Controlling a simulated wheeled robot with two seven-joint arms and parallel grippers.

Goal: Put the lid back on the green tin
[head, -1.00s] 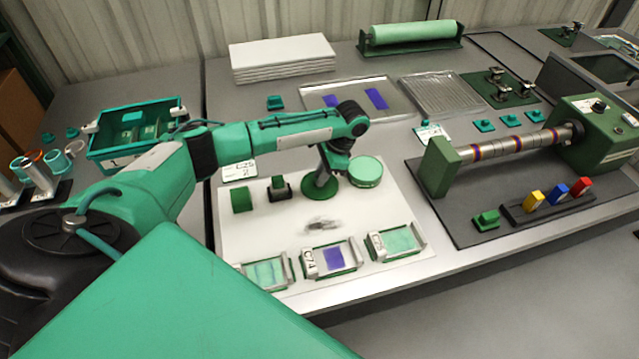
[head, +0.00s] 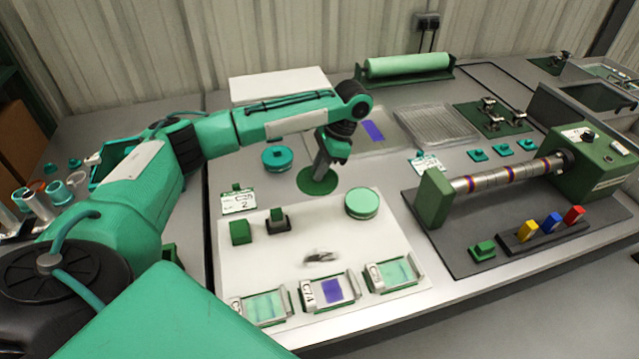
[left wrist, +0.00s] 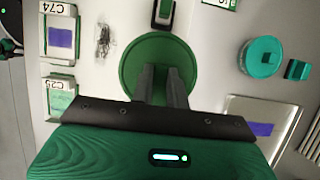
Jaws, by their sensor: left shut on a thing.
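My left gripper (head: 323,165) is shut on a dark green disc-shaped lid (head: 314,186), held flat above the bench. In the left wrist view the fingers (left wrist: 163,78) meet near the middle of the lid (left wrist: 158,50); the grip point itself is partly hidden. A round light green tin (head: 362,204) stands on the white sheet, right of and nearer than the lid. I cannot tell whether its top is open. A teal round tin (head: 278,157) stands behind and left of the lid; it also shows in the left wrist view (left wrist: 262,58). My right gripper is not in view.
The white sheet (head: 290,254) also holds a green block (head: 240,232), a block in a dark holder (head: 278,221), a small grey heap (head: 319,257) and three framed samples along its front (head: 333,290). A roller machine (head: 500,181) stands right. A white stack (head: 278,84) stands behind.

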